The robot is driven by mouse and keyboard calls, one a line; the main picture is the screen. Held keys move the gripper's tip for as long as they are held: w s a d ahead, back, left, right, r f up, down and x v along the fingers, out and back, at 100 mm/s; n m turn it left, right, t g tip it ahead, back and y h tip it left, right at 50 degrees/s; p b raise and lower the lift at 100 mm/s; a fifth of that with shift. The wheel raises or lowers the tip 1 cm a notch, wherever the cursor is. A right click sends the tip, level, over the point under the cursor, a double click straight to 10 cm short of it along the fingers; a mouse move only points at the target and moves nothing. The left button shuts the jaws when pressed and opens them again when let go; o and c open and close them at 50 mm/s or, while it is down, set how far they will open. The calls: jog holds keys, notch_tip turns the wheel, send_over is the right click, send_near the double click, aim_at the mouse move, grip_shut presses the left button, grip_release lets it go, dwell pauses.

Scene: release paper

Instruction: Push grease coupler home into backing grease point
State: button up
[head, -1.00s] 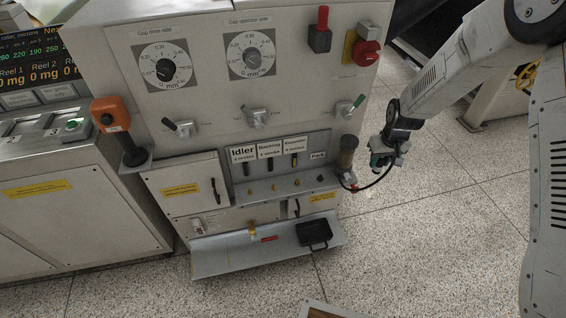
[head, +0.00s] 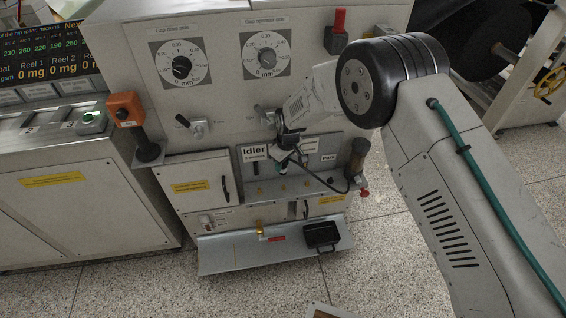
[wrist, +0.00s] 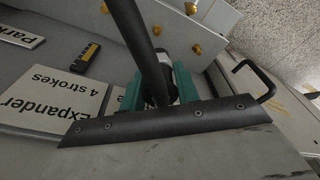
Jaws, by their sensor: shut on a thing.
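My gripper (head: 286,152) is in front of the labelled grease panel, below the middle lever. The wrist view shows its two teal fingers (wrist: 158,88) shut on the grease coupler (wrist: 174,82), partly hidden by its thick black hose (wrist: 135,32). In the head view the coupler and gripper cover the Backing label. Small brass grease points (head: 283,190) stand in a row on the ledge below. The coupler's tip is above this ledge; I cannot tell whether it touches a point. Brass fittings (wrist: 197,50) also show beyond the fingers in the wrist view.
The hose (head: 325,188) loops right to the grease pump (head: 357,157). The Idler label (head: 254,152) stays visible; the Expander label (wrist: 62,100) is near the fingers in the wrist view. A lower tray (head: 225,258) holds a black box (head: 321,236).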

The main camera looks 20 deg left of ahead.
jog(key=shift+d, duration=0.1)
jog(key=shift+f, duration=0.2)
send_over(284, 185)
jog(key=shift+f, duration=2.7)
jog(key=shift+f, duration=1.35)
jog(key=shift+f, duration=0.35)
jog(key=shift+f, duration=0.2)
jog(key=o, duration=1.2)
jog(key=shift+o, duration=0.2)
